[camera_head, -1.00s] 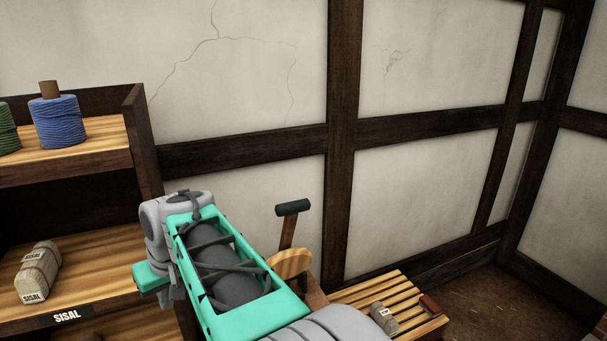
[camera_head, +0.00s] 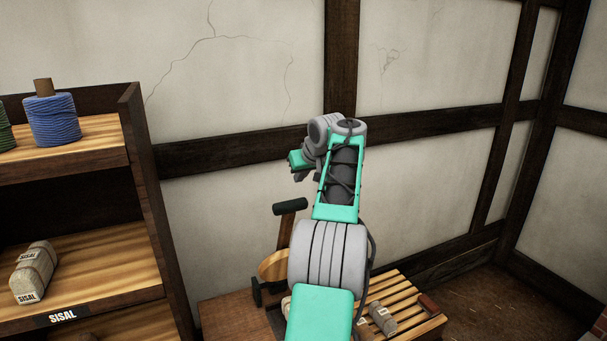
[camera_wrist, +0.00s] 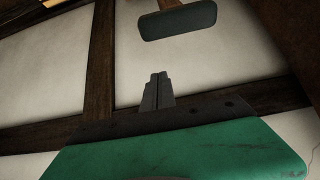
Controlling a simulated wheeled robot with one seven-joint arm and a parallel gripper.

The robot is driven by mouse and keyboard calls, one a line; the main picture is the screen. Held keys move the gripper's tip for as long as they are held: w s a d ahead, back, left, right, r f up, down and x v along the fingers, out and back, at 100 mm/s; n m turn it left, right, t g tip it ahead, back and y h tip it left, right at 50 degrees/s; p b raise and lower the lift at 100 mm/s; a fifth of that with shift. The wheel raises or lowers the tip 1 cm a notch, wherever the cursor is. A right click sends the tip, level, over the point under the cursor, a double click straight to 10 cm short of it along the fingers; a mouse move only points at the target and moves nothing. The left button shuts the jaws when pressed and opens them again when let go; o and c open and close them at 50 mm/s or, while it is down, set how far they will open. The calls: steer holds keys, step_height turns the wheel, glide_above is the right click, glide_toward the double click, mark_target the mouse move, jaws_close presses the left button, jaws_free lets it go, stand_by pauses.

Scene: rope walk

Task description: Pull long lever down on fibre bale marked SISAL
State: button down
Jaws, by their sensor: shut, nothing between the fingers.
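The long lever (camera_head: 285,232) has a wooden shaft and a dark green cross handle (camera_head: 290,207). It stands upright by a round wooden disc (camera_head: 272,266) on a wooden bench. In the wrist view the handle (camera_wrist: 178,20) is beyond my fingertips, apart from them. My gripper (camera_head: 299,177) is above the handle and slightly right of it in the head view. Its fingers (camera_wrist: 157,80) are shut and empty. A grey-beige fibre bale (camera_head: 34,272) marked SISAL lies on the left shelf, away from the lever. Whether any fibre is under the lever is hidden.
The left shelf (camera_head: 85,296) carries a SISAL label (camera_head: 63,317). A blue spool (camera_head: 52,119) stands on the upper shelf. A slatted bench (camera_head: 405,300) at lower right holds a small bale (camera_head: 382,318). The plaster wall with dark beams is behind. Air around the handle is clear.

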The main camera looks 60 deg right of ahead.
steer(key=f, duration=0.2)
steer(key=f+b, duration=0.1)
steer(key=f, duration=0.1)
steer(key=shift+s+a, duration=0.15)
steer(key=shift+s, duration=0.05)
steer(key=shift+s+a+f, duration=0.15)
steer(key=shift+s+f, duration=0.05)
steer(key=shift+s, duration=0.1)
